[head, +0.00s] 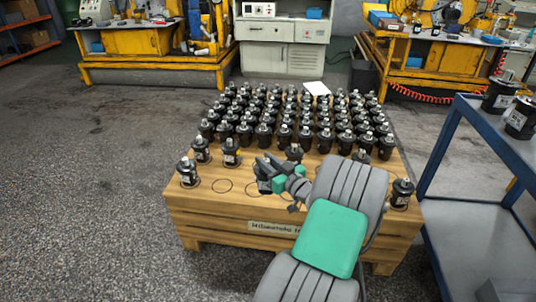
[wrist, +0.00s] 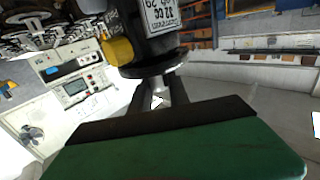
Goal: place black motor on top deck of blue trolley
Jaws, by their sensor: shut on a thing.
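A black motor (wrist: 155,35) with a white label and a yellow part on its side fills the top of the wrist view. My gripper (wrist: 165,95) is shut on its metal shaft. In the head view my gripper (head: 268,172) is over the front part of the wooden crate, and I cannot clearly tell the held motor from the dark gripper parts there. The blue trolley (head: 445,145) stands at the right edge. Two black motors (head: 500,94) (head: 520,119) stand on its top deck (head: 508,148), which is partly cut off by the picture edge.
The wooden crate (head: 215,216) holds many upright black motors in rows, with empty ring marks at its front. The trolley's grey lower deck (head: 470,235) looks bare where visible. Yellow machines (head: 150,42) and a cabinet (head: 285,45) stand behind. Floor at left is clear.

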